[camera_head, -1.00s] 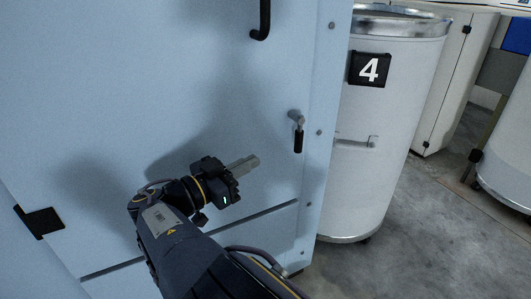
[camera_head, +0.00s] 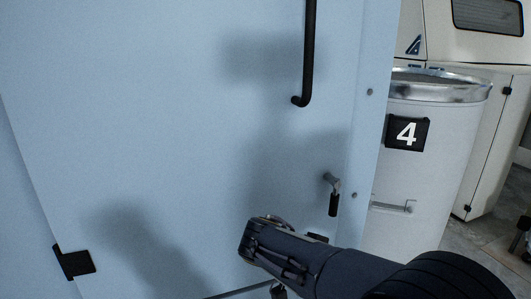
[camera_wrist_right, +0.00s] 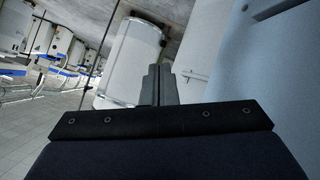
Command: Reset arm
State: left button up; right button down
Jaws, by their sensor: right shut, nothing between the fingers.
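My right arm comes into the head view from the lower right, bent in front of a pale blue cabinet door. Its gripper is hidden or out of frame there. In the right wrist view my right gripper (camera_wrist_right: 160,85) shows two grey fingers pressed together with nothing between them. The fingers point into the open hall, towards a white can (camera_wrist_right: 130,58), and look clear of any surface. My left gripper is in neither view.
The pale blue door (camera_head: 170,90) fills the left and middle, with a long black handle (camera_head: 309,60) and a small latch handle (camera_head: 333,198). A white can labelled 4 (camera_head: 460,140) stands to its right. A cream machine (camera_head: 490,45) is behind.

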jog(key=s+d+f+n+g+y, duration=0.3)
jog(key=s+d+f+y, duration=0.2)
jog(key=s+d+y, duration=0.4)
jog(key=s+a+n+t+y, duration=0.2)
jog(key=s+t+y, duration=0.1)
jog(key=s, duration=0.4)
jog(key=s+a+n+t+y, duration=0.2)
jog(key=s+y, duration=0.1)
jog(key=s, duration=0.4)
notch_tip(320, 180, up, 28)
jog(key=p, duration=2.7)
jog(key=shift+s+p, duration=0.3)
jog(key=shift+p, duration=0.1)
jog(key=shift+f, duration=0.1)
